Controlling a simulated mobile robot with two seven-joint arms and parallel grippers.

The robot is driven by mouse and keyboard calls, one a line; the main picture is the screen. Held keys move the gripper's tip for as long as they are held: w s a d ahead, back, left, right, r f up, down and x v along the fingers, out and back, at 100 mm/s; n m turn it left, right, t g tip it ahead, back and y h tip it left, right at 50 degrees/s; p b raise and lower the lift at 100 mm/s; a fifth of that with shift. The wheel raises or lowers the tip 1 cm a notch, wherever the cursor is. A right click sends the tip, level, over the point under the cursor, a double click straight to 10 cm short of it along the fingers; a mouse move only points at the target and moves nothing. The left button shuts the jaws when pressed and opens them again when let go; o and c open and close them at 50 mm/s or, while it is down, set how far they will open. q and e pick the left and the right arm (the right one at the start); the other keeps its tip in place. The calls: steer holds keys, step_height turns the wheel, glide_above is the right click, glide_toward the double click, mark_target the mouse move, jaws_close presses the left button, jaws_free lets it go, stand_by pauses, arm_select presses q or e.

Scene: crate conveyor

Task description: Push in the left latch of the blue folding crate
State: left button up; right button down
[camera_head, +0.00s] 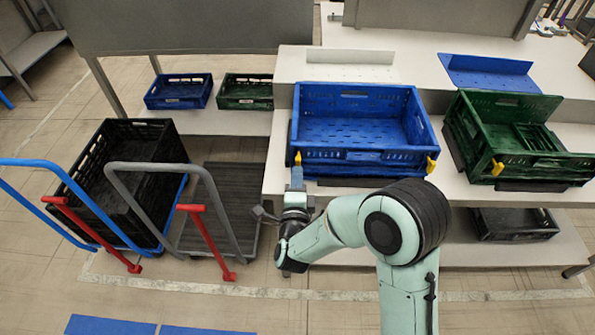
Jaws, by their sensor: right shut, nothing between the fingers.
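The blue folding crate (360,157) stands upright and open on the white bench. Its left yellow latch (298,157) is at the front left corner and its right yellow latch (431,165) is at the front right corner. My right gripper (297,171) is shut and empty, its fingertips pointing at the left latch from just in front and below. I cannot tell whether the fingertips touch the latch. The lower part of the crate's front left corner is partly hidden by the gripper. My left gripper is not in view.
A green folding crate (480,160) with yellow latch stands to the right. A black crate (82,160) sits on a blue-handled trolley at left, beside an empty grey-handled trolley (222,185). Small blue (180,101) and green (246,103) crates stand behind. A blue panel (487,84) lies farther back.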

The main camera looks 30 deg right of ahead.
mark_target(298, 158)
steer(key=shift+w+d, duration=0.3)
steer(key=shift+w, duration=0.1)
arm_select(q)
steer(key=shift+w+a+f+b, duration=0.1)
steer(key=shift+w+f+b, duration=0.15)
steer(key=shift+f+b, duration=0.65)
arm_select(e)
steer(key=x, duration=0.2)
steer(key=shift+w+d+r, duration=0.1)
steer(key=shift+w+d, duration=0.1)
steer(key=shift+d, duration=0.05)
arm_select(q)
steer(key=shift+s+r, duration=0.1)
